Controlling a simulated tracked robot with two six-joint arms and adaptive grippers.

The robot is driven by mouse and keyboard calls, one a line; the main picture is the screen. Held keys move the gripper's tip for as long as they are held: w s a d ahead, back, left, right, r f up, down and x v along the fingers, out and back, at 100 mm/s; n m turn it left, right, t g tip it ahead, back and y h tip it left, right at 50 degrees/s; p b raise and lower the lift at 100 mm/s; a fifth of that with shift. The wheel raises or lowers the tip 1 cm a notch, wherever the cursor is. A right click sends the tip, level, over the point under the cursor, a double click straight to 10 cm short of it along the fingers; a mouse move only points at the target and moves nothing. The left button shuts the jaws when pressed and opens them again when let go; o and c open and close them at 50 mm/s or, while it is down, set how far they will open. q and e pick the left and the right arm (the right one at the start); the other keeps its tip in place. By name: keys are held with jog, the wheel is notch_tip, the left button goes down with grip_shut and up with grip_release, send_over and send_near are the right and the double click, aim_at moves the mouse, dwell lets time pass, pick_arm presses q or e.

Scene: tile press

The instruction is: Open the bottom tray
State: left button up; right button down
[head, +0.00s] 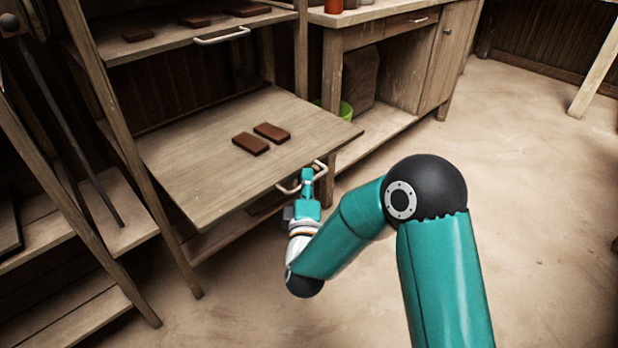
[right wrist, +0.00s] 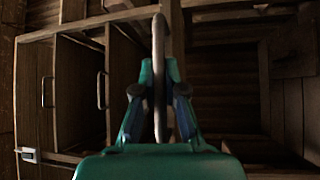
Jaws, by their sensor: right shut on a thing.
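The lower wooden tray (head: 215,160) sticks well out of the rack toward the front, with two brown tiles (head: 260,138) lying on it. Its pale bar handle (head: 322,170) is on the front edge. My right gripper (head: 307,177) is shut on this handle. In the right wrist view the fingers of my right gripper (right wrist: 160,95) close on both sides of the handle (right wrist: 158,45), which runs upright in the picture. My left gripper is not in view.
An upper tray (head: 160,48) with its own handle (head: 222,35) and several tiles sits above. A wooden bench with a cabinet (head: 447,55) stands to the right, with a green bucket (head: 346,110) under it. The floor (head: 530,180) at right is clear.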

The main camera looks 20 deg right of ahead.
jog(key=c, duration=1.2)
grip_release()
jog(key=shift+d+f, duration=0.4)
jog(key=shift+r, duration=0.15)
jog(key=shift+a, duration=0.1)
jog(key=v, duration=1.2)
jog(key=shift+w, duration=0.2)
jog(key=x, duration=1.1)
jog(key=shift+w+r, duration=0.2)
